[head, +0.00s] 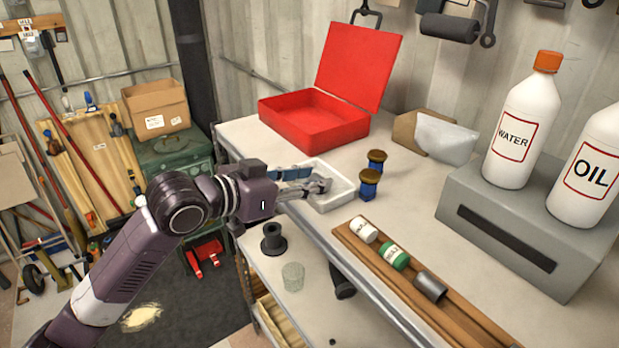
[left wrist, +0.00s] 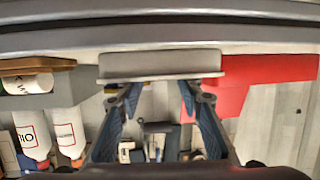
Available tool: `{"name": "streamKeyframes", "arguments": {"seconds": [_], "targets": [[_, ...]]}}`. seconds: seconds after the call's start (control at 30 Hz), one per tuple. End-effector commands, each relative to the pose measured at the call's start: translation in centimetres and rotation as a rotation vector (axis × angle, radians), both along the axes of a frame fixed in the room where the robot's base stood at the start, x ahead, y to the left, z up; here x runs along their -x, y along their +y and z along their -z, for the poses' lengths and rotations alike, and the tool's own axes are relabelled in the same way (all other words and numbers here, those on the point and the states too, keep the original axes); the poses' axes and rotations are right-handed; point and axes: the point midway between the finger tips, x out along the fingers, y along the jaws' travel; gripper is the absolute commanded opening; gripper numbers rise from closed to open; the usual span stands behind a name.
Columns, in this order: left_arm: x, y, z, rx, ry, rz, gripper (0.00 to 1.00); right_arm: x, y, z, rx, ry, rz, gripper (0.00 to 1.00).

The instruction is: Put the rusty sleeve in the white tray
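The white tray (head: 338,200) lies on the upper bench top, in front of the red box. My left gripper (head: 306,180) reaches over it from the left, its fingers at the tray and apart. In the left wrist view the fingers (left wrist: 160,92) are spread, with the pale tray (left wrist: 160,65) beyond their tips and nothing seen clamped between them. I see no plainly rusty sleeve. A dark grey hollow cylinder (head: 430,287) lies in the wooden rack, but I cannot tell if it is the sleeve. The fingers hide part of the tray's inside. My right gripper is not in view.
The red box (head: 315,122) stands open behind the tray. Two blue-and-brown spools (head: 369,185) stand right of it. The wooden rack (head: 440,325) holds white and green cans. A black spool (head: 273,240) and a glass (head: 293,276) stand lower. Bottles (head: 522,120) stand on a grey block.

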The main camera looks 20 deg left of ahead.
Motion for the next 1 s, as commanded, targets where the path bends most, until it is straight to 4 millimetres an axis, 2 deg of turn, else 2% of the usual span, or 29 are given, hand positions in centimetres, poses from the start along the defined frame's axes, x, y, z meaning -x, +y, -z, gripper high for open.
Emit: {"name": "streamKeyframes", "arguments": {"seconds": [0.1, 0.47, 0.8, 1.0], "targets": [[0.0, 0.0, 0.0, 0.000, 0.000, 0.000, 0.46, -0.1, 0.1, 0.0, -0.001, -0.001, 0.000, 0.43], [0.4, 0.4, -0.3, -0.001, -0.001, -0.002, 0.46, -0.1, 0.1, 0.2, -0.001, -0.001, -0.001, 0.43], [5.6, 3.5, -1.8, -0.004, 0.001, -0.003, 0.46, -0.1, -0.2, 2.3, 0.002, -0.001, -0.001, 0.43], [7.9, 4.9, -2.8, -0.002, 0.000, -0.004, 0.46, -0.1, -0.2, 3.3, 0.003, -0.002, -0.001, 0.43]]}}
